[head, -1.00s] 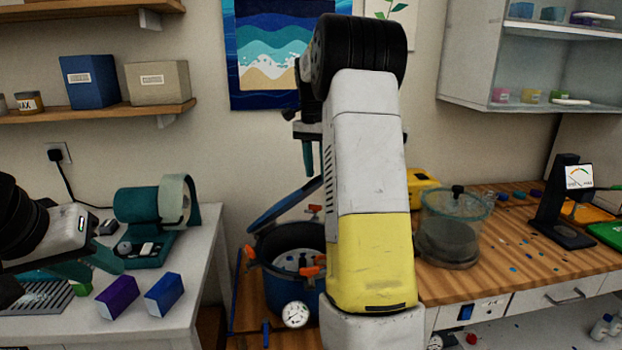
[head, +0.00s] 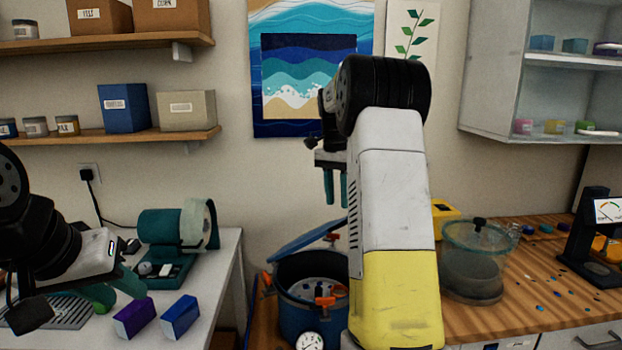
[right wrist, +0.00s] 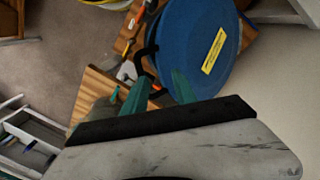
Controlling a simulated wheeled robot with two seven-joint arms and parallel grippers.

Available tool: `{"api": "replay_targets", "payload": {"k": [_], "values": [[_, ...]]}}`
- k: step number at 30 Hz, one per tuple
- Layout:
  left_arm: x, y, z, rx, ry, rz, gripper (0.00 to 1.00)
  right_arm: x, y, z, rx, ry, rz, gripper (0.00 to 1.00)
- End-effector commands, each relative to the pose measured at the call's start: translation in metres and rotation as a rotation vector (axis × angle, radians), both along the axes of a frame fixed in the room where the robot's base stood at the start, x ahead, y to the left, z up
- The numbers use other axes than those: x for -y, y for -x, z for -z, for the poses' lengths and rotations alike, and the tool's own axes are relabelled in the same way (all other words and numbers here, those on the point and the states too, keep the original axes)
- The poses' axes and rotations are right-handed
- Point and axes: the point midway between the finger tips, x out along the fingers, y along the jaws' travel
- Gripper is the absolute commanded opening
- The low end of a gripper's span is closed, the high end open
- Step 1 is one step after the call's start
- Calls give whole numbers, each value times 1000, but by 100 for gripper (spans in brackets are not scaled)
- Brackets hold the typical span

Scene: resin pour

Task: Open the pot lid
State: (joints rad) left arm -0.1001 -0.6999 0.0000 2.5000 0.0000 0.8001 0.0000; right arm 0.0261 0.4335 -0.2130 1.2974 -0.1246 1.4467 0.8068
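The dark blue pot (head: 290,315) stands on the low wooden surface in the middle, with orange clamps around its rim and a gauge on its front. Its blue lid (head: 308,240) is tilted up at the back left, and the pot's inside shows. In the right wrist view the lid (right wrist: 195,45) is a blue disc with a yellow label. My right gripper (head: 335,188) is open and empty, above the lid and apart from it; its fingers also show in the wrist view (right wrist: 155,92). My left gripper (head: 115,289) looks open over the left table, away from the pot.
A purple box (head: 134,318) and a blue box (head: 180,317) lie near my left gripper. A teal tape machine (head: 165,230) stands behind them. A clear vessel (head: 472,270) stands on the wooden bench at the right. My right arm hides the pot's right side.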

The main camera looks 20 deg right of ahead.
Motion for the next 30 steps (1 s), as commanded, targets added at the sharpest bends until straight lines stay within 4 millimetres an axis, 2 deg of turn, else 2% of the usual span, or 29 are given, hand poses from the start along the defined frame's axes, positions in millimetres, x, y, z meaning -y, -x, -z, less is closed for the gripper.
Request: {"api": "replay_targets", "payload": {"k": [30], "values": [[0, 0, 0, 0, 0, 0, 33, -17, -29, -57, -1, 0, 1, 33]]}}
